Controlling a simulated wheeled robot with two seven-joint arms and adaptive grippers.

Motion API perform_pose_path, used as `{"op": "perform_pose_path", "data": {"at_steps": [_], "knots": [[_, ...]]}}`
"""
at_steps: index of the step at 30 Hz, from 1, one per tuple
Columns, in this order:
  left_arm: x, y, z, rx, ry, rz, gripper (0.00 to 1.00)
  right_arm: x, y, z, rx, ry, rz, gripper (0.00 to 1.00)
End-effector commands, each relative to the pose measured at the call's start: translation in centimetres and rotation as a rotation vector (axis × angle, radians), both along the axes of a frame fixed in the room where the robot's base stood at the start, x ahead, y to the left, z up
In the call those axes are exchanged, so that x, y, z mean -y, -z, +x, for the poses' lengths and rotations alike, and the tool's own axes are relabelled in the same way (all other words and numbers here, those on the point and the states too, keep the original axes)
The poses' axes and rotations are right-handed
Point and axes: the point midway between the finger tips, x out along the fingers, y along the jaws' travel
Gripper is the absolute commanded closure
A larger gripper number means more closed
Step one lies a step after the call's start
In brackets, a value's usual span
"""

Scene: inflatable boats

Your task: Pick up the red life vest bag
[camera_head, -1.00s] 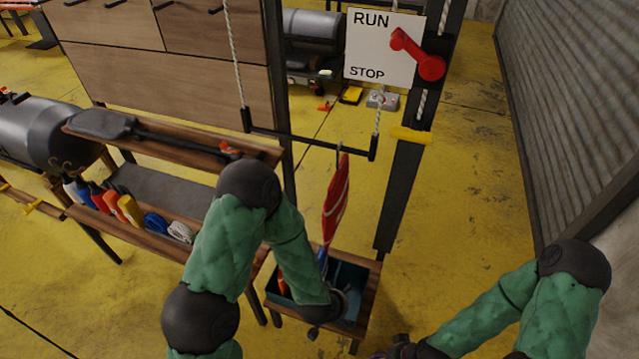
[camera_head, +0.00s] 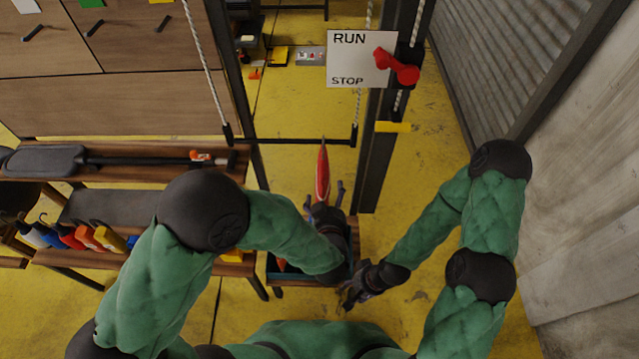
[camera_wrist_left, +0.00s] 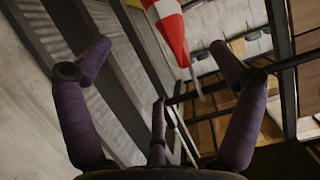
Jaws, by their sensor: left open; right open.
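The red life vest bag (camera_head: 323,172) hangs from the black bar (camera_head: 290,141) on ropes, seen edge-on as a narrow red shape. In the left wrist view the bag (camera_wrist_left: 172,32) is red with a white stripe and lies ahead, between the spread fingers. My left gripper (camera_head: 325,192) is open at the bag's lower end, its fingers on either side; whether they touch it I cannot tell. My left gripper's purple fingers (camera_wrist_left: 160,75) hold nothing. My right gripper (camera_head: 350,298) is open and lower, beside the bin.
A dark bin (camera_head: 283,268) stands on a small wooden stand below the bag. A shelf (camera_head: 130,168) with a paddle and colourful bottles is at left. A black post with a RUN/STOP sign (camera_head: 358,58) and red lever stands right of the bag. Yellow floor lies beyond.

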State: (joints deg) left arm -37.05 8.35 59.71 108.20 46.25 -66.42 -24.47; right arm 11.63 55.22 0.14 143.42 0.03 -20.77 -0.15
Motion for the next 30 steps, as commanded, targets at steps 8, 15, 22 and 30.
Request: {"op": "perform_pose_path", "data": {"at_steps": [8,15,22,30], "knots": [[-0.1,1.3,2.9,-0.002,-0.001,0.000,0.08,0.0,0.4,0.0,0.000,0.000,0.000,0.54],[-0.6,2.1,5.0,-0.003,-0.004,-0.001,0.08,0.0,0.5,0.0,0.000,0.000,0.000,0.54],[-0.7,3.1,7.5,-0.003,0.001,-0.001,0.08,0.0,0.7,0.0,0.000,0.000,0.000,0.54],[-0.7,3.1,7.9,-0.002,0.001,0.000,0.08,0.0,0.7,0.0,0.000,0.000,0.000,0.54]]}}
